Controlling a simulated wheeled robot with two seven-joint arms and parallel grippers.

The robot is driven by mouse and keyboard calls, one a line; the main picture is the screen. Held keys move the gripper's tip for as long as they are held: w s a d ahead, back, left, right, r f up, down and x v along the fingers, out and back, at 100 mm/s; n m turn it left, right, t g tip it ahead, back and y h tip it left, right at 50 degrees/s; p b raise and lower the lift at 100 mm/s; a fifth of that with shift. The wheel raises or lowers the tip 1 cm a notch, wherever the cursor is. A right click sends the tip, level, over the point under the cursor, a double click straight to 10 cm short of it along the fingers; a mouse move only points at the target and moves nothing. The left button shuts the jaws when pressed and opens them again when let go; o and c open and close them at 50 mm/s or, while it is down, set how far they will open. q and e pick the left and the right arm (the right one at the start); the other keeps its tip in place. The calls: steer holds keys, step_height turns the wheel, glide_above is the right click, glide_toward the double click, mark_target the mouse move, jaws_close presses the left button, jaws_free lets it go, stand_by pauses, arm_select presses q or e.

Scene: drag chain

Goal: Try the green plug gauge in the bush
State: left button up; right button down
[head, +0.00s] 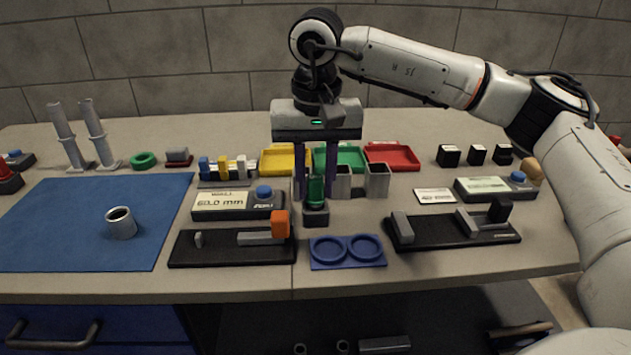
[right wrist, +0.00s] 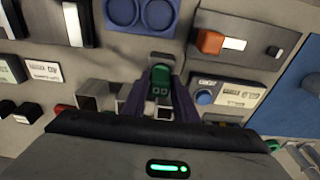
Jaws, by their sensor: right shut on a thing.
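The green plug gauge (head: 316,188) is upright between the purple fingers of my right gripper (head: 315,194), which is shut on it. It also shows between the fingers in the right wrist view (right wrist: 160,76). Its lower end meets a small dark block (head: 316,216); I cannot tell whether it sits in the block or just above it. The bush (head: 121,223), a grey metal ring, lies on the blue mat (head: 60,200) at the left, well away from my right gripper. My left gripper is not in view.
A blue two-ring tray (head: 347,265) is in front. Yellow (head: 280,160), green and red trays (head: 392,158) are behind. The mat around the bush is clear.

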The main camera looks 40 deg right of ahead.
steer(key=shift+r+p, duration=1.1)
steer(key=shift+r, duration=0.4)
steer(key=shift+r+p, duration=0.75)
steer(key=shift+r, duration=0.25)
